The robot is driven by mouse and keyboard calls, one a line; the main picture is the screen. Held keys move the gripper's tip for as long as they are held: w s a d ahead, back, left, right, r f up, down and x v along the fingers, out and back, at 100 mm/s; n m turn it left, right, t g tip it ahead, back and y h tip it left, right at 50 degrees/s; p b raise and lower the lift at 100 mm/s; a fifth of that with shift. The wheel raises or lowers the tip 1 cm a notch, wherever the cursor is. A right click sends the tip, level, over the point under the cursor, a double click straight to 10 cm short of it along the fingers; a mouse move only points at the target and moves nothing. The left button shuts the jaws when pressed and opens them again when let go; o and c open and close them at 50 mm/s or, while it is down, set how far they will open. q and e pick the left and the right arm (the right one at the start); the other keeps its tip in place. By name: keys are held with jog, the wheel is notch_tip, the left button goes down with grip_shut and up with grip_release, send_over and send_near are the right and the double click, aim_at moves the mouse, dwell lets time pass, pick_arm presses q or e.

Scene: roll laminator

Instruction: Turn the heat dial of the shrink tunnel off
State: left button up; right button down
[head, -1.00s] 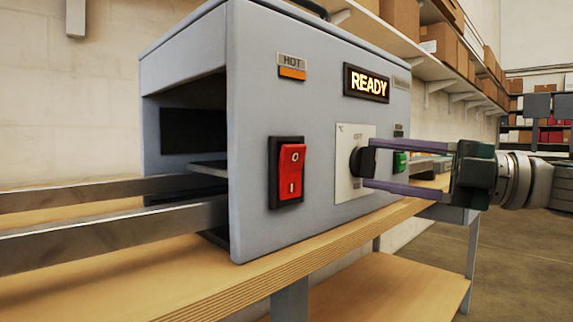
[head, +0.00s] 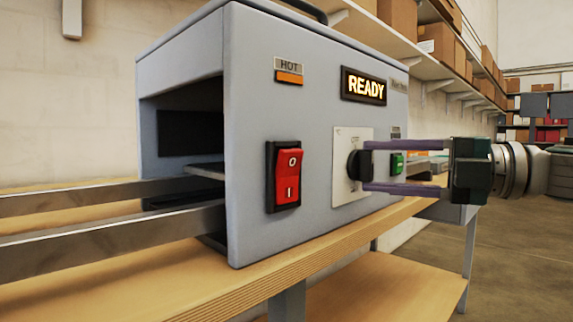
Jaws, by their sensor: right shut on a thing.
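The shrink tunnel (head: 245,130) is a grey box on a wooden bench. Its black heat dial (head: 356,165) sits on a pale plate (head: 347,190) on the front panel. My right gripper (head: 368,167) comes in from the right, its two purple fingers above and below the dial, shut on it. The fingers cover part of the dial, and its pointer and scale are too small to read. A lit display (head: 364,85) reads READY, and an orange strip (head: 289,78) sits under a HOT label. My left gripper is not in view.
A red rocker switch (head: 287,175) is left of the dial, and a green button (head: 397,164) is just behind the fingers. Metal conveyor rails (head: 110,235) stick out to the left. The wooden bench (head: 290,258) runs below. Shelves with boxes (head: 437,45) are behind.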

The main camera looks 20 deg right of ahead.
jog(key=shift+c, duration=1.2)
grip_release()
jog(key=shift+s, duration=0.1)
jog(key=v, duration=0.9)
jog(key=shift+s+d+p, duration=0.25)
jog(key=shift+d+p, duration=0.05)
jog(key=shift+r, duration=0.1)
